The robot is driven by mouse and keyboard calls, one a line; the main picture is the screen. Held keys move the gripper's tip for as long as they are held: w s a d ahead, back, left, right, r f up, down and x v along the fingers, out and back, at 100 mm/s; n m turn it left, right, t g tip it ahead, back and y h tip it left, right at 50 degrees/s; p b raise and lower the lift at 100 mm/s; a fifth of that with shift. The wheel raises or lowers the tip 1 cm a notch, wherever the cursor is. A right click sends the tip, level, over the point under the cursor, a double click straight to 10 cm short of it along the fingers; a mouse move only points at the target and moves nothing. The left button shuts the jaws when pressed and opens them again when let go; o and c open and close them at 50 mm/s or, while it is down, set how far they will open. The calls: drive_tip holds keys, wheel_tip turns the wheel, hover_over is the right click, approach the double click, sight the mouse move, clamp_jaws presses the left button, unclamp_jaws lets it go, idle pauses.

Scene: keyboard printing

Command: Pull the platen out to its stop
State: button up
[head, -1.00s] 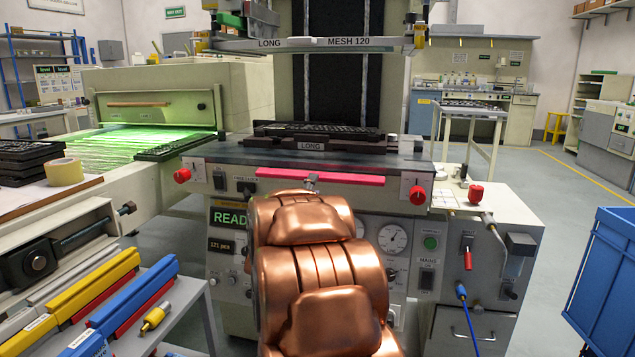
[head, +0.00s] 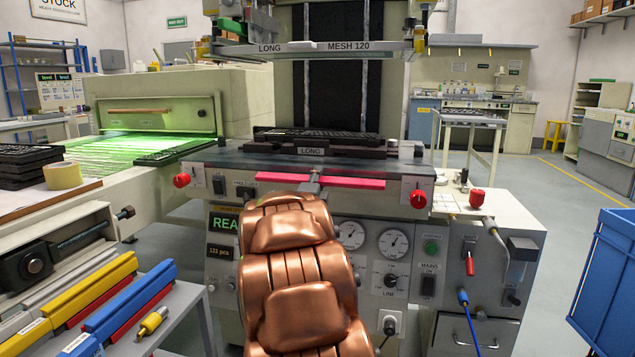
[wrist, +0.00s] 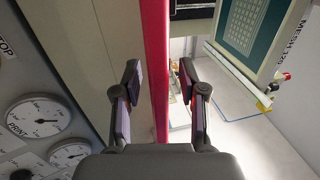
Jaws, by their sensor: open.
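The platen is the dark table (head: 230,156) on the front of the printing machine. It carries a nest marked LONG (head: 350,152) with a dark keyboard (head: 315,134) on it. A pink-red handle bar (head: 280,174) runs along its front edge. My gripper (head: 314,184) is at the middle of the bar, largely hidden behind my copper arm. In the wrist view my open gripper (wrist: 160,78) has one finger on each side of the red bar (wrist: 156,35). Gaps show between the fingers and the bar, and the bar is not clamped.
The screen frame marked MESH 120 (head: 340,48) hangs above the platen. Red knobs (head: 182,180) flank the bar. A rack with coloured squeegees (head: 110,295) stands front left, and a blue bin (head: 605,275) front right. Gauges (head: 393,242) sit on the panel below the bar.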

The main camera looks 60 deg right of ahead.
drive_tip(key=shift+c, duration=0.3)
clamp_jaws()
drive_tip(key=shift+a, duration=0.1)
